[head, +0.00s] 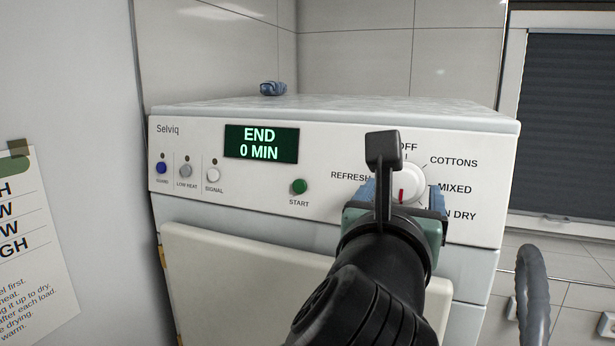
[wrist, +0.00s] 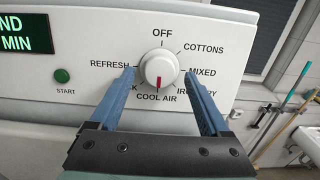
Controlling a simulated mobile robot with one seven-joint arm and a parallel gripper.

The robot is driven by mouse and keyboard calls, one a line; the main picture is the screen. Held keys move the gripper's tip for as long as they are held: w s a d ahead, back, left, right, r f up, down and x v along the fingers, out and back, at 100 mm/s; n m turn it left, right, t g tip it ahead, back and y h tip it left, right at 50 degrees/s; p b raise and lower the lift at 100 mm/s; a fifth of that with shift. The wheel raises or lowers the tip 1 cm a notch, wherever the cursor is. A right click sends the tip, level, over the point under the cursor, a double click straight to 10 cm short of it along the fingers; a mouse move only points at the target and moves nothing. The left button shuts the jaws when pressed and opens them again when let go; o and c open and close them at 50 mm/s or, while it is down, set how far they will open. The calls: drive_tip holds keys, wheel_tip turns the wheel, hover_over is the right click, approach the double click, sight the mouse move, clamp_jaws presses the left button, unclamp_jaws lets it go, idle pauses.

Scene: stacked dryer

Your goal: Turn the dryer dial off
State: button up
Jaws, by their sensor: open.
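The white round dryer dial (wrist: 159,69) is on the right of the dryer's front panel (head: 330,150). Its red mark points down at COOL AIR in the wrist view; OFF is printed straight above it. The dial is partly hidden in the head view (head: 408,184). My gripper (wrist: 160,74) is open, with one blue finger at the left of the dial and one at the right. The fingers look apart from the dial; whether either touches it I cannot tell. My gripper also shows in the head view (head: 405,195).
The display (head: 261,144) reads END, 0 MIN. A green START button (head: 299,186) and several small buttons sit left of the dial. A small blue object (head: 273,88) lies on the dryer top. A paper notice (head: 33,240) hangs at left. A dark blind (head: 569,120) is at right.

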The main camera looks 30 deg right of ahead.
drive_tip(key=shift+w+d, duration=0.2)
drive_tip(key=shift+d, duration=0.05)
clamp_jaws()
idle(0.3)
drive_tip(key=shift+n, duration=0.3)
